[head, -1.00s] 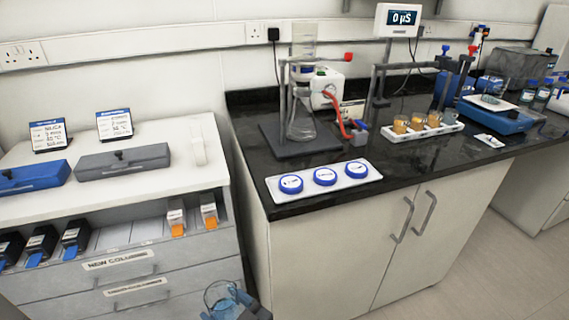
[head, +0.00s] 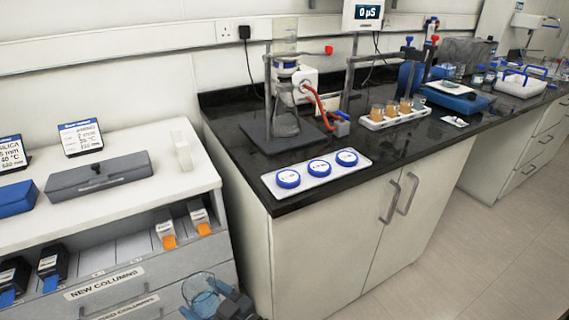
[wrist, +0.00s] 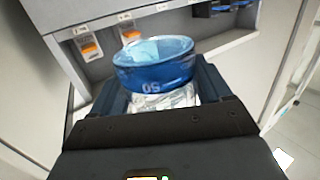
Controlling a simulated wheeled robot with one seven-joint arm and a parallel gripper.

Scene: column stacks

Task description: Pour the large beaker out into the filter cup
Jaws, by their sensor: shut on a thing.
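My gripper (head: 222,306) is at the bottom of the head view, in front of the drawer unit. It is shut on a clear bluish beaker (head: 203,296). In the wrist view the beaker (wrist: 155,65) sits between the fingers with its open rim up and a marking on its side; how full it is I cannot tell. The filter cup (head: 285,66) appears to be the clear cylinder with a blue-and-white lower part, above a conical flask (head: 286,122) on a stand at the back of the black bench. My gripper is well below and in front of it.
A white tray with blue-lidded dishes (head: 318,168) lies at the bench's front edge. A red hose (head: 316,103) runs beside the flask. A rack of amber beakers (head: 392,113) and a blue balance (head: 458,100) stand to the right. The floor at right is clear.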

